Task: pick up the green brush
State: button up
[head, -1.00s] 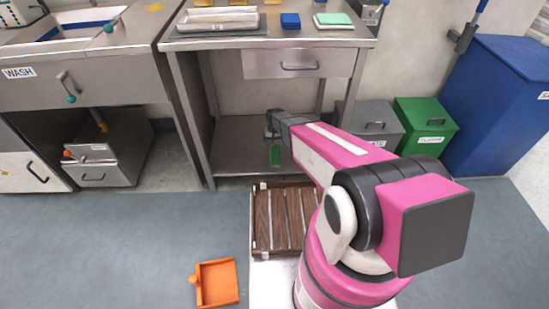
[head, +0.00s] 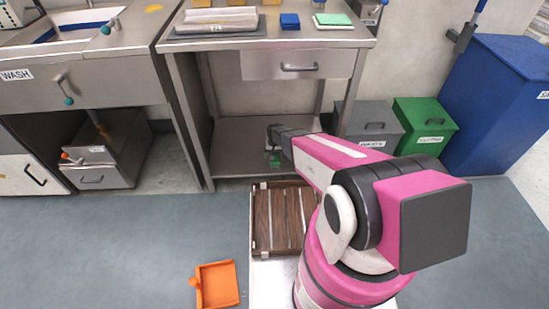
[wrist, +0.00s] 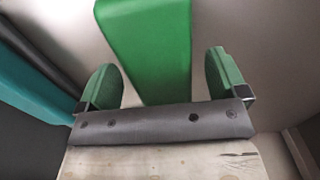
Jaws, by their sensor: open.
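The green brush (wrist: 150,45) shows in the wrist view as a broad green piece running down from the top edge. My gripper (wrist: 164,78) is open, with one green finger on each side of it. A gap shows on both sides, so the fingers do not grip it. The brush's lower end is hidden behind the dark bar between the fingers. In the head view my gripper (head: 275,140) is over the lower shelf of the steel table, and a small green patch (head: 275,160) shows just below it. I cannot tell there which part is brush and which is finger.
The steel table (head: 215,45) has a drawer above the lower shelf (head: 235,140), and its legs stand around my arm. A brown slatted rack (head: 262,225) is in front. An orange dustpan (head: 217,283) lies on the floor. Grey (head: 375,125) and green bins (head: 425,120) stand to the right.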

jog(key=c, duration=1.1)
notch_tip(320, 180, up, 5)
jog(key=shift+a+f, duration=0.15)
jog(key=shift+f, duration=0.05)
jog(key=w+a+r, duration=0.1)
jog(key=a+r, duration=0.1)
jog(key=a, duration=0.1)
jog(key=w+a+r, duration=0.2)
jog(key=a, duration=0.2)
jog(key=w+a+r, duration=0.2)
jog(key=a, duration=0.1)
jog(key=shift+a+r, duration=0.15)
jog(key=shift+r, duration=0.05)
jog(key=shift+o, duration=0.9)
